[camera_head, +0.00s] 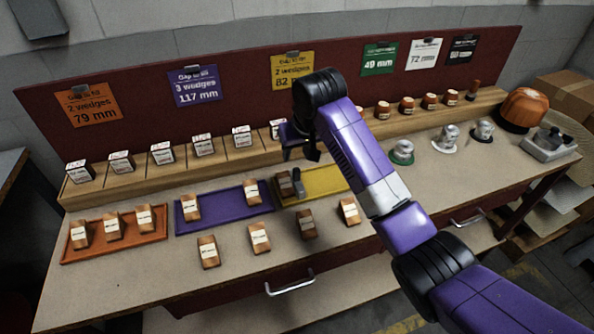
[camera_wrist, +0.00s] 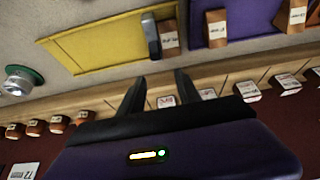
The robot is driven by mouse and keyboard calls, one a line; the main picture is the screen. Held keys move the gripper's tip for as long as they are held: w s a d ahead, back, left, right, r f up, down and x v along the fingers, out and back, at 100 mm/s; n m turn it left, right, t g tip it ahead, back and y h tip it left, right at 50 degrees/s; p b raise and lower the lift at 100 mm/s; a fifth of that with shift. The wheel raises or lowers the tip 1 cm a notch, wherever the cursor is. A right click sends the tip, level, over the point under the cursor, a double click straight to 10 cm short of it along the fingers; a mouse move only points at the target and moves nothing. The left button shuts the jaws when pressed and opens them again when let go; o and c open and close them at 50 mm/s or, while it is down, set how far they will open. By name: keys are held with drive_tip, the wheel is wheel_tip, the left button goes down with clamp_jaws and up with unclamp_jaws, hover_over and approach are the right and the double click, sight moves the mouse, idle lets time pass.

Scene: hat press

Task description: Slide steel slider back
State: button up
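A small dark grey metal piece, which looks like the steel slider (camera_head: 298,183), stands at the left end of the yellow tray (camera_head: 328,181), close beside a labelled wooden wedge (camera_head: 284,186). The wrist view shows the slider (camera_wrist: 151,36) next to the wedge (camera_wrist: 168,42) at the edge of the yellow tray (camera_wrist: 100,45). My gripper (camera_head: 303,154) is above the wooden ledge behind the tray, apart from the slider. In the wrist view its two black fingers (camera_wrist: 160,76) are spread, with nothing between them.
A purple tray (camera_head: 222,210) and an orange tray (camera_head: 95,252) hold wedges to the left. Several loose wedges (camera_head: 259,238) lie in front. Labelled white-topped blocks (camera_head: 162,152) line the ledge. Metal pieces on coloured discs (camera_head: 402,152) stand to the right.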

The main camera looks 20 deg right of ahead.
sight(297, 169)
drive_tip(key=shift+g, duration=0.4)
drive_tip(key=x, duration=0.2)
drive_tip(key=s+x, duration=0.1)
drive_tip(key=x, duration=0.4)
drive_tip(key=shift+s+d+f, duration=0.1)
drive_tip(key=shift+d+f, duration=0.1)
drive_tip(key=shift+f, duration=0.5)
clamp_jaws()
idle(0.5)
